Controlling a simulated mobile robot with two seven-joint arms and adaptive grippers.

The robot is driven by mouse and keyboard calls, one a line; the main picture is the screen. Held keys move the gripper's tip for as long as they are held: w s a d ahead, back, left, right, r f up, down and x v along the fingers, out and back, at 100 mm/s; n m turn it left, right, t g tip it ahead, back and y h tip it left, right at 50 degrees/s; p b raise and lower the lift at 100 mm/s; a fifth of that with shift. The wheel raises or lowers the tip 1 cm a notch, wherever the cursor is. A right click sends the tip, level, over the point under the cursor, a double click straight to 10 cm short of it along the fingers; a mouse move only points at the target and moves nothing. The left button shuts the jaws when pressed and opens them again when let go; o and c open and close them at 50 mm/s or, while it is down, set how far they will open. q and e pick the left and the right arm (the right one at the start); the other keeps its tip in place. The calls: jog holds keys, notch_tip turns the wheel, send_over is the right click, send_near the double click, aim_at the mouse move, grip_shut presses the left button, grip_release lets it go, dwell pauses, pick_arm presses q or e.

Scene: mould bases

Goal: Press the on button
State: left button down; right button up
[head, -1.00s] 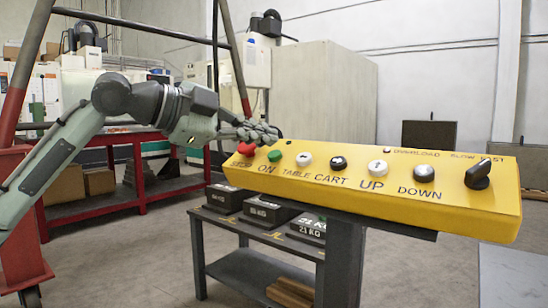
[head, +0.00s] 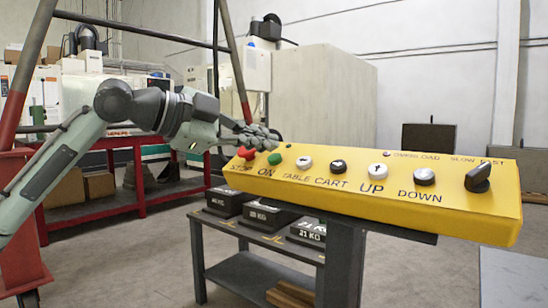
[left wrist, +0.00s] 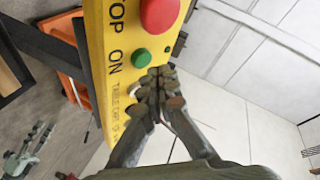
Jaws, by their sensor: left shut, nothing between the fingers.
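A yellow control panel (head: 370,195) on a dark post carries a row of buttons. The green ON button (head: 275,158) is near its left end, beside the red STOP button (head: 246,153). In the left wrist view the green button (left wrist: 141,58) sits between the large red button (left wrist: 158,14) and my fingers. My left gripper (head: 272,138) is shut and empty, at the panel's back edge just above the green button. In the left wrist view its closed fingertips (left wrist: 158,78) are close beside the green button; I cannot tell whether they touch.
Other panel buttons lie to the right: TABLE (head: 304,162), CART (head: 338,166), UP (head: 378,170), DOWN (head: 424,176) and a black selector knob (head: 478,178). A dark bench (head: 255,272) with weights stands behind the panel. A red workbench (head: 140,205) is at the back left.

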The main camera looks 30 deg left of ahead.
pick_arm(q)
jog(key=shift+f, duration=0.15)
dwell(0.5)
jog(key=shift+w+f, duration=0.25)
jog(key=shift+w+f, duration=0.2)
jog(key=shift+f, duration=0.2)
dwell(0.7)
dwell(0.3)
jog(key=shift+s+r, duration=0.45)
jog(key=shift+r, duration=0.3)
jog(key=r, duration=0.1)
jog(key=s+r+p, duration=0.1)
jog(key=r, duration=0.1)
jog(key=s+r+p, duration=0.1)
jog(key=shift+s+a+r, duration=0.1)
jog(key=shift+s+r, duration=0.1)
jog(key=shift+s, duration=0.05)
